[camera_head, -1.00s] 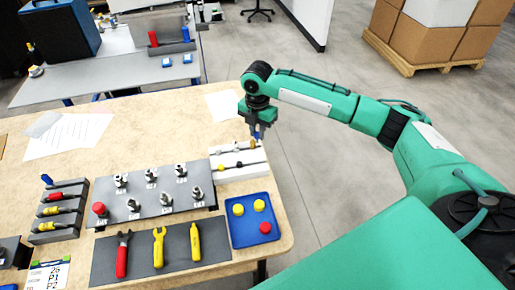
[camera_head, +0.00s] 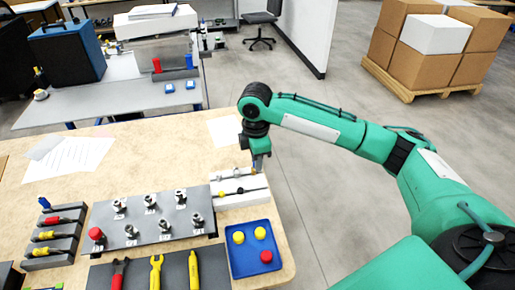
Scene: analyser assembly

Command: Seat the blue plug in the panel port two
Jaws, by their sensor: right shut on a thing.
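My right gripper (camera_head: 261,157) is at the far end of the white rack (camera_head: 240,199), pointing down. It is shut on a small bluish piece, which I take to be the blue plug; the fingers hide most of it. The grey panel (camera_head: 152,228) with two rows of metal ports lies left of the rack. A red plug (camera_head: 96,234) sits at its front left port. The port labels are too small to read. My left gripper is not in view.
A blue tray (camera_head: 236,268) with two yellow caps and a red one lies in front of the rack. A tool mat (camera_head: 140,273) is in front of the panel. A tool rack (camera_head: 57,232) stands at left. The table behind the panel is mostly clear.

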